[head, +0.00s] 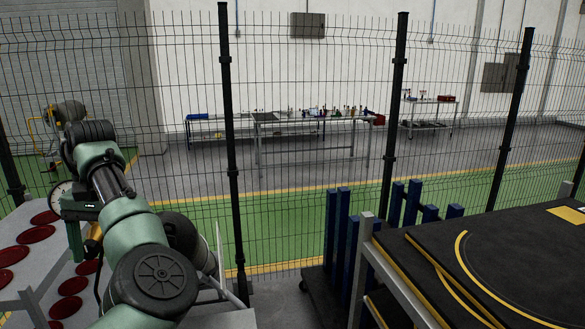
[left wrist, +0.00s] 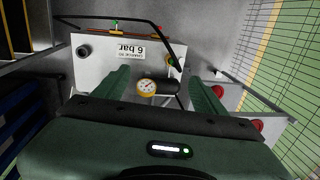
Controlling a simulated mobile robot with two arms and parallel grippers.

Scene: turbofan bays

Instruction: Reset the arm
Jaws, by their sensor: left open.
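My left arm comes in at the lower left of the head view, green with black joints. My left gripper (head: 76,240) points down there beside a grey table with dark red discs. In the left wrist view, my left gripper (left wrist: 158,82) has its two green fingers spread wide apart. A yellow-rimmed pressure gauge (left wrist: 146,86) shows between the fingers; I cannot tell whether a finger touches it. Behind it is a pale panel (left wrist: 95,62) with an upside-down label reading 6 bar. My right gripper is in neither view.
The grey table (head: 30,240) with red discs is at the left. A black-topped bench (head: 480,245) with yellow edging fills the lower right, with blue posts (head: 343,235) beside it. A wire fence with black posts (head: 231,150) crosses ahead. Workbenches (head: 310,120) stand beyond it.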

